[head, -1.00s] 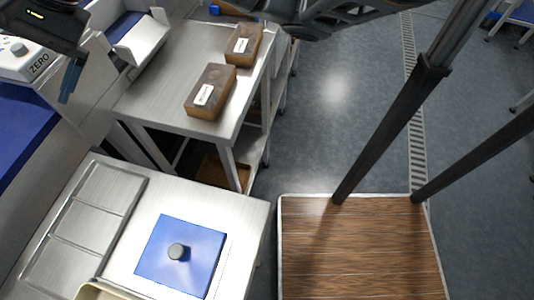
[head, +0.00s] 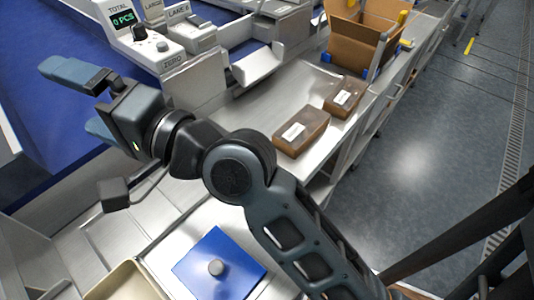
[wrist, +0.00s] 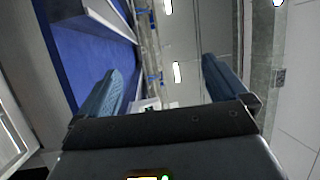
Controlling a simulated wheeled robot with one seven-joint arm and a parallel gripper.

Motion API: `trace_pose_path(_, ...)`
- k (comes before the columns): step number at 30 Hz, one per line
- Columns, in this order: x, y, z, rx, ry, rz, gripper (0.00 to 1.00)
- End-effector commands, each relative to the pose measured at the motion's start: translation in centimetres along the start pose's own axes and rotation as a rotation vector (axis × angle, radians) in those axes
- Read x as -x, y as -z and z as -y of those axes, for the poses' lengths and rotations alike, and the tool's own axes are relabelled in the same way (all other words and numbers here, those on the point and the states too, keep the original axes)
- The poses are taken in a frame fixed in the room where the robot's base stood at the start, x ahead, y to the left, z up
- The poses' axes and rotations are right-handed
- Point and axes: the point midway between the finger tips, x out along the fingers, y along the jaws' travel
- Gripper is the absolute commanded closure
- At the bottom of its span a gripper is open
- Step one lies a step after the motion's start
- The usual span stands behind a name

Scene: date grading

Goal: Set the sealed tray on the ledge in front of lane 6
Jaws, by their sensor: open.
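Two brown trays with white labels sit on the metal bench right of centre in the head view: a nearer one (head: 301,134) and a farther one (head: 343,97). They look closed on top. A sign reading "LANE" (head: 178,12) stands at the top, its number too small to read surely. A white chute mouth (head: 258,65) lies below and right of it. My gripper (head: 68,98) is open and empty, out to the left over the blue belt, apart from both trays. In the wrist view my gripper (wrist: 160,68) shows two spread fingers with nothing between them.
A blue plate with a knob (head: 218,266) lies on the near metal table, beside a beige bin (head: 128,283). An open cardboard box (head: 362,38) stands at the back. A counter box marked ZERO (head: 150,45) stands left of the chute. Grey floor at right is clear.

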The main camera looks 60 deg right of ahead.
Motion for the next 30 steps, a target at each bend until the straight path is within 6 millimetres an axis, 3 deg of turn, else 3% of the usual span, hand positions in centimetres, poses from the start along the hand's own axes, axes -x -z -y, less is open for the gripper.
trace_pose_path(6,7.5,-2.0,-5.9,0.216,-0.150,-0.096,0.00)
trace_pose_path(15,20.6,-3.0,-10.9,0.700,-0.370,-0.054,0.00)
trace_pose_path(21,29.1,-2.0,-11.3,1.094,-0.442,0.087,0.00)
trace_pose_path(24,32.0,-1.4,-10.9,1.259,-0.442,0.162,0.00)
trace_pose_path(30,34.8,-0.5,-10.1,1.442,-0.420,0.250,0.00)
